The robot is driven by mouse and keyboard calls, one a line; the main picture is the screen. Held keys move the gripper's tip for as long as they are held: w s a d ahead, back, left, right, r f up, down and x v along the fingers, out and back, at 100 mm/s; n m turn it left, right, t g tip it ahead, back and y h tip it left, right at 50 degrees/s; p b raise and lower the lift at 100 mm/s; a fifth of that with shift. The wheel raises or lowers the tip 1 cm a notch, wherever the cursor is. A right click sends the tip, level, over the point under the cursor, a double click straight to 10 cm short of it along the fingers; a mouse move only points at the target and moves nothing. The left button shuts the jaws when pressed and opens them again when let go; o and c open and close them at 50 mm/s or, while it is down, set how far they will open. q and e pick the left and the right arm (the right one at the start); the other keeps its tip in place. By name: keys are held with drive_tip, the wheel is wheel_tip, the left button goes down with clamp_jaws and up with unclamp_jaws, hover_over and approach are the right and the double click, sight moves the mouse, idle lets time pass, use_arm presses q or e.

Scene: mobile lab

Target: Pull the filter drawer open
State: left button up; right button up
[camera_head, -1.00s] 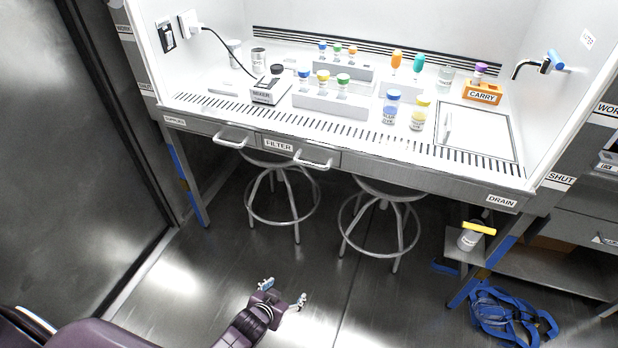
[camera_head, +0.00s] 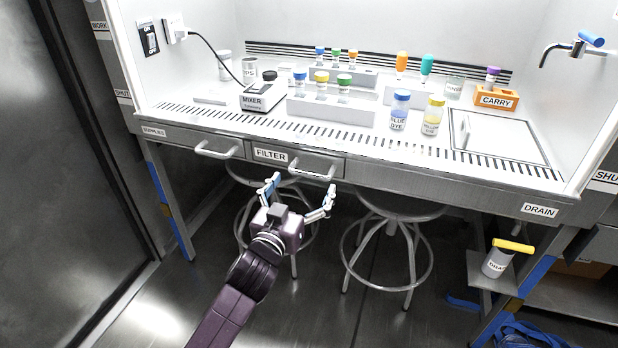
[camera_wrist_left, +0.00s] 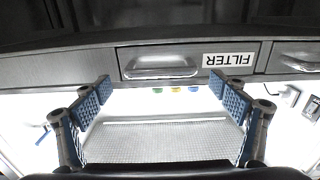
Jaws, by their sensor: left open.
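The filter drawer (camera_head: 338,170) is in the bench's front apron, its front flush with the apron, so it looks closed. Its white FILTER label (camera_head: 270,155) is at its left, and its light bar handle (camera_head: 316,168) is to the right of the label. My left gripper (camera_head: 300,191) is open and empty, just below and in front of the handle, apart from it. In the left wrist view the drawer handle (camera_wrist_left: 160,72) lies between the two blue-padded fingers of my left gripper (camera_wrist_left: 160,88), beyond their tips; the label (camera_wrist_left: 229,60) appears upside down. My right gripper is not in view.
A supplies drawer handle (camera_head: 217,152) is just to the left. Stools (camera_head: 398,215) stand under the bench. Bottles, racks and a mixer (camera_head: 261,97) sit on the bench top.

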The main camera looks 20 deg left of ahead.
sight(309, 175)
use_arm(q)
drive_tip(key=shift+w+d, duration=0.1)
drive_tip(key=shift+w, duration=2.1)
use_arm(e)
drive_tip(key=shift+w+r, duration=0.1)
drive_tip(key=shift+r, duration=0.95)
